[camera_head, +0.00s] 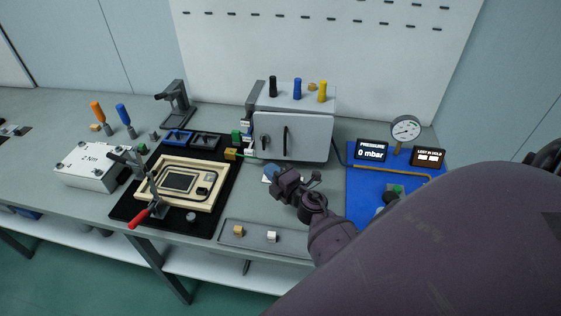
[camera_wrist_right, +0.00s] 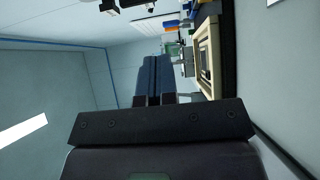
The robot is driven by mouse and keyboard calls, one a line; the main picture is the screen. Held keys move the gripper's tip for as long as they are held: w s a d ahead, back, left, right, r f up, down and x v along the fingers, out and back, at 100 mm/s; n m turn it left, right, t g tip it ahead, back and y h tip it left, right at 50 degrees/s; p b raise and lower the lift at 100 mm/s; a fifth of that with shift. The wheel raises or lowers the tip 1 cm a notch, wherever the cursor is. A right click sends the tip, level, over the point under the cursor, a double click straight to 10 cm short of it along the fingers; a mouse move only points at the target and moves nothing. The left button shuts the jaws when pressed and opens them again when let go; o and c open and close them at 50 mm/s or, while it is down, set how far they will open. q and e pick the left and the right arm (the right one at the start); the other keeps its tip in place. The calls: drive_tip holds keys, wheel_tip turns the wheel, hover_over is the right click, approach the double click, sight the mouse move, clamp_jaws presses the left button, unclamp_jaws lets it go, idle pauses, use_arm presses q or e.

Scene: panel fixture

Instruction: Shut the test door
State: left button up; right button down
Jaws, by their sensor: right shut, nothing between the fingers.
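The test door (camera_head: 308,137) is the light grey front panel of a grey box at the back middle of the bench. It has dark upright handles on its left part. It stands across the box front; I cannot tell whether a gap remains at its edge. My right gripper (camera_head: 279,178) is below and in front of the door, apart from it. In the right wrist view its fingers (camera_wrist_right: 154,82) are together with nothing between them. The door is not clearly seen in that view. My left gripper is not in view.
A wooden frame fixture (camera_head: 213,173) with a red-handled clamp lies on a black mat to the left; the frame also shows in the wrist view (camera_wrist_right: 205,50). A grey tray (camera_head: 252,244) lies in front. A blue mat (camera_head: 357,203) with a gauge (camera_head: 405,129) is at right, partly behind my arm.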

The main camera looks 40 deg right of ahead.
drive_tip(key=w+d, duration=0.2)
drive_tip(key=w, duration=0.4)
drive_tip(key=shift+d, duration=0.35)
drive_tip(key=shift+s, duration=0.1)
drive_tip(key=shift+w+d+r+b, duration=0.15)
drive_tip(key=shift+w+d+b, duration=0.35)
drive_tip(key=shift+w, duration=0.5)
drive_tip(key=shift+d+r, duration=0.1)
